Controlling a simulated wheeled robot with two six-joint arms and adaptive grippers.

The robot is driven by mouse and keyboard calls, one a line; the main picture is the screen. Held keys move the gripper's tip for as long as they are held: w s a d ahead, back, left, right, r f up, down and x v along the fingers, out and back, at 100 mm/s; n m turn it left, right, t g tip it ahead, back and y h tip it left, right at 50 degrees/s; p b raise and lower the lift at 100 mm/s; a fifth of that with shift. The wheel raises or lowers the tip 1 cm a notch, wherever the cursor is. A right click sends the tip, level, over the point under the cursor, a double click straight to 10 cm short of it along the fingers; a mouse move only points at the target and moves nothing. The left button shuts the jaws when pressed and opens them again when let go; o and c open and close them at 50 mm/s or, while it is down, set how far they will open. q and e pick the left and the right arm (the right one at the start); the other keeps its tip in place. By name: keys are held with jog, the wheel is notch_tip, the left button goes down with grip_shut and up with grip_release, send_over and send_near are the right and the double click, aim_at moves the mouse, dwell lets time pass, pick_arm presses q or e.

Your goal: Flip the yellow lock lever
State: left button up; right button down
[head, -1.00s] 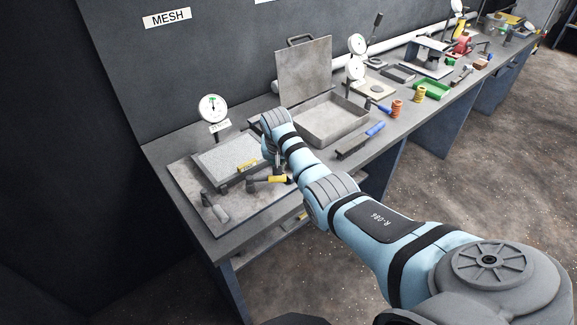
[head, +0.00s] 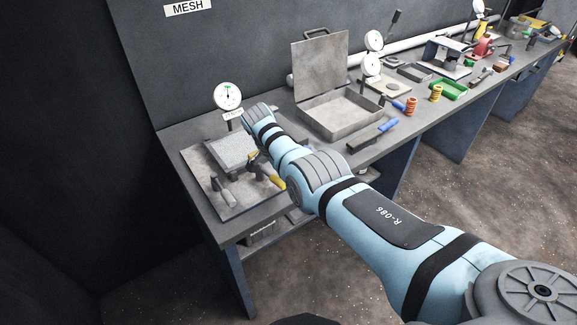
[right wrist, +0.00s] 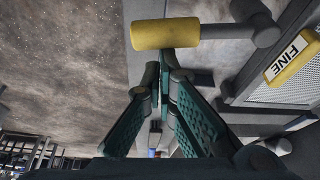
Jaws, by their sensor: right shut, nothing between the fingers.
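The yellow lock lever (head: 278,183) has a dark pivot and a yellow grip that points toward the bench's front edge. In the right wrist view the yellow grip (right wrist: 165,34) lies across the view just beyond my fingertips, its shaft running right to the pivot. My right gripper (right wrist: 159,75) is shut with nothing between its fingers. I cannot tell whether the tips touch the grip. In the head view my right forearm hides this gripper. The mesh screen (head: 228,150) sits on a plate behind the lever; its yellow FINE label (right wrist: 292,57) shows in the wrist view. My left gripper is out of view.
A grey-handled lever (head: 226,194) stands left of the yellow one. A dial gauge (head: 228,95) rises behind the screen. An open-lidded metal tray (head: 340,132) and a blue-handled tool (head: 385,126) lie to the right. Open floor lies in front of the bench.

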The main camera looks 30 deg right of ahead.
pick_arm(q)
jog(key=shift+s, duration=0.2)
pick_arm(e)
jog(key=shift+s+a, duration=0.35)
jog(key=shift+a, duration=0.2)
jog(key=d+r, duration=0.1)
jog(key=d, duration=0.3)
pick_arm(q)
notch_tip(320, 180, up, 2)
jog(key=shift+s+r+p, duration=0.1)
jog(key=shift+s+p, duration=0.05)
jog(key=shift+p, duration=0.95)
pick_arm(e)
jog(key=v, duration=0.9)
jog(key=shift+w+a+r, duration=0.2)
jog(key=shift+w+r, duration=0.15)
jog(key=shift+r, duration=0.05)
